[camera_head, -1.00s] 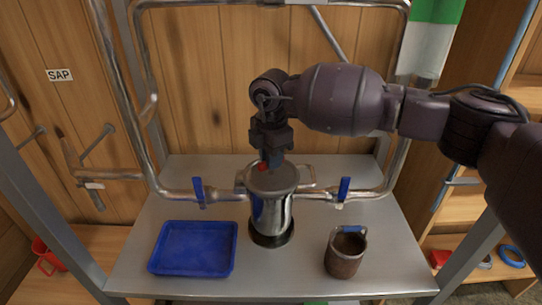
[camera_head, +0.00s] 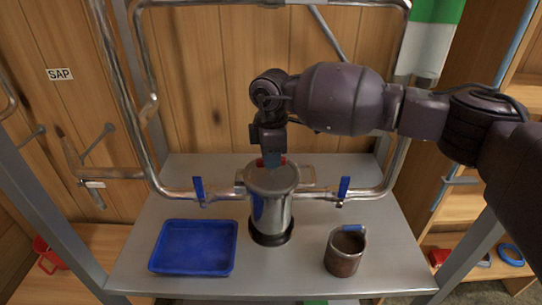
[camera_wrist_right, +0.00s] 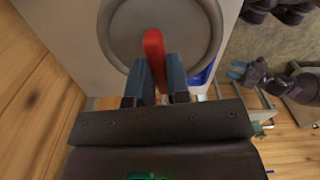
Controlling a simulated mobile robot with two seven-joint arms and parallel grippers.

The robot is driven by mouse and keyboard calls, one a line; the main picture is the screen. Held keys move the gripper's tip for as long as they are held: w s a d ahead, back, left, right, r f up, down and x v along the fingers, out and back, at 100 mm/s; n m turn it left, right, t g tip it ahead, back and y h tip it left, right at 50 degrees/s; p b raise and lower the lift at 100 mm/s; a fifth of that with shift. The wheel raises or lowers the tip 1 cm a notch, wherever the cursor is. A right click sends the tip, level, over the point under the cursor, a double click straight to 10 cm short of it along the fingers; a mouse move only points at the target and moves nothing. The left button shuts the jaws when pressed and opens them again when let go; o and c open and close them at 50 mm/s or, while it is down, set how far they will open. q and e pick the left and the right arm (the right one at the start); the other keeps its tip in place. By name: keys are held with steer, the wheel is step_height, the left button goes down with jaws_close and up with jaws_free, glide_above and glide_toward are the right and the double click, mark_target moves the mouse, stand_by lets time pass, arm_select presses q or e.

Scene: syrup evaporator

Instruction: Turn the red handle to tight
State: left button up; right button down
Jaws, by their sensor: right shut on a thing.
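The red handle (camera_head: 259,163) sits on top of the silver canister (camera_head: 270,210), over its round lid (camera_head: 273,179). My right gripper (camera_head: 271,160) comes down from above and is shut on the handle. In the right wrist view the red handle (camera_wrist_right: 154,48) stands as a bar between the two blue-grey fingers of the right gripper (camera_wrist_right: 160,82), with the round lid (camera_wrist_right: 125,25) behind it. My left gripper (camera_wrist_right: 236,69) shows small at the right of the wrist view, its fingertips apart and empty. I cannot read any tight mark.
A blue tray (camera_head: 193,247) lies left of the canister and a brown metal mug (camera_head: 345,252) stands to its right. Pipes with blue valve levers (camera_head: 198,189) (camera_head: 344,188) run on both sides.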

steer(key=shift+r, duration=0.1)
steer(key=c, duration=1.1)
jaws_free()
steer(key=shift+r, duration=0.4)
step_height(320, 180, up, 8)
steer(key=shift+r+b, duration=0.1)
steer(key=shift+b, duration=0.45)
steer(key=shift+r, duration=0.85)
